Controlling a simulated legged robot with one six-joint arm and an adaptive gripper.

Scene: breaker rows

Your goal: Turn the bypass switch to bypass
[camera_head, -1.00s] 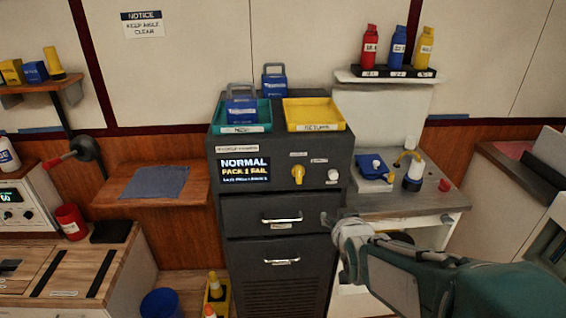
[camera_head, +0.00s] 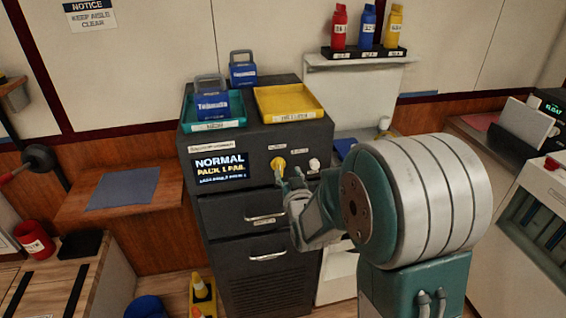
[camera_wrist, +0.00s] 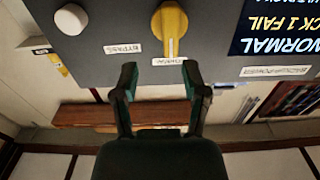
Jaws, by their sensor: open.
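The bypass switch is a yellow knob (camera_head: 278,164) on the front of a dark cabinet (camera_head: 262,227), right of its screen. In the wrist view, which is upside down, the yellow knob (camera_wrist: 170,25) has its pointer aimed at a small label that seems to read NORMAL (camera_wrist: 168,61). The BYPASS label (camera_wrist: 123,48) lies to one side, toward a white button (camera_wrist: 71,19). My gripper (camera_wrist: 160,78) is open and empty, its two fingertips apart, just short of the knob. In the head view my gripper (camera_head: 290,182) is just below and right of the knob.
The screen (camera_head: 220,168) reads NORMAL, PACK 1 FAIL. Drawer handles (camera_head: 266,219) protrude below. A wooden shelf (camera_head: 80,205) stands left.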

